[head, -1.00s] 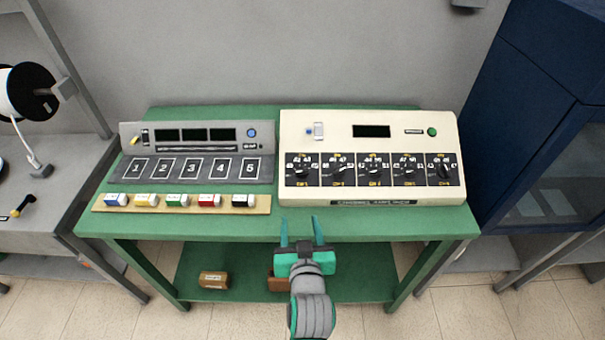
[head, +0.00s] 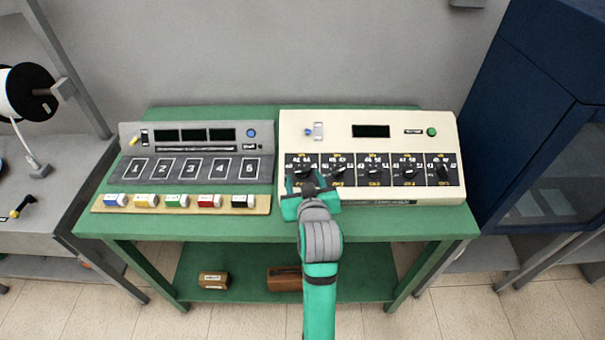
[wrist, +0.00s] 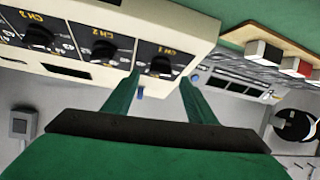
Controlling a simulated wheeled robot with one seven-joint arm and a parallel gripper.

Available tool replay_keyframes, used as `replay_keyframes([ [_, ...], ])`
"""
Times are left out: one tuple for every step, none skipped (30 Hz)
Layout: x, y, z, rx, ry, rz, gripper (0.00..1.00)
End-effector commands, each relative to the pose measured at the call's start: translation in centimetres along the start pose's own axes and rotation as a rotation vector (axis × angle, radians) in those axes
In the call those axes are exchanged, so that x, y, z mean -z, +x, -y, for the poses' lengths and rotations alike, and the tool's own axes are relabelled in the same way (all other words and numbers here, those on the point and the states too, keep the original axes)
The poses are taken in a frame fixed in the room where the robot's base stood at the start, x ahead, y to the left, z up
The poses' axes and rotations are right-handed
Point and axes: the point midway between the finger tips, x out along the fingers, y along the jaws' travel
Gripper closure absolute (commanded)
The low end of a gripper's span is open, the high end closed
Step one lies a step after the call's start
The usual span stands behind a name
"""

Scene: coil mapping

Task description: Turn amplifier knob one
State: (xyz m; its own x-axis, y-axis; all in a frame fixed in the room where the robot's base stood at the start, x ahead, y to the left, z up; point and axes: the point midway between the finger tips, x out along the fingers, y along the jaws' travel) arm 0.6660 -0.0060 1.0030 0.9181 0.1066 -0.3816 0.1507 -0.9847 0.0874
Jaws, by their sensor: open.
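The cream amplifier (head: 390,125) stands on the right half of the green table, with a row of several black knobs on its front panel. Knob one, marked CH 1, is the leftmost; in the head view its top shows (head: 302,171) just beyond my gripper (head: 304,182), which hides its lower part. In the wrist view knob one (wrist: 160,66) lies between my two green fingers (wrist: 162,88). The fingers are open, one on each side of it. I cannot tell whether either finger touches the knob.
A grey unit (head: 195,150) with numbered pads stands left of the amplifier. A strip of coloured blocks (head: 180,204) lies before it. The second knob (head: 338,169) is close to the right of my gripper. A blue cabinet (head: 540,100) stands at the right.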

Motion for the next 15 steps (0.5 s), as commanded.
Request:
replay_keyframes([
  [0.0,0.9,0.0,0.0,-0.001,0.002,0.48],
  [0.0,1.4,0.0,0.0,0.0,0.002,0.48],
  [0.0,1.9,0.0,0.0,-0.001,0.0,0.48],
  [0.0,2.3,0.0,0.0,0.0,0.001,0.48],
  [0.0,2.6,0.0,0.0,0.0,0.001,0.48],
  [0.0,3.0,0.0,0.0,0.0,0.001,0.48],
  [0.0,3.3,0.0,0.0,0.001,0.001,0.48],
  [0.0,3.5,0.0,0.0,0.001,0.0,0.48],
  [0.0,3.8,0.0,0.0,0.001,0.0,0.48],
  [0.0,3.9,0.0,0.0,0.001,0.0,0.48],
  [0.0,4.0,0.0,0.0,0.001,0.0,0.48],
  [0.0,4.1,0.0,0.0,0.001,0.0,0.48],
  [0.0,4.2,0.0,0.0,0.001,0.0,0.48],
  [0.0,4.2,0.0,0.0,0.001,0.0,0.48],
  [0.0,4.2,0.0,0.0,0.001,0.0,0.48],
])
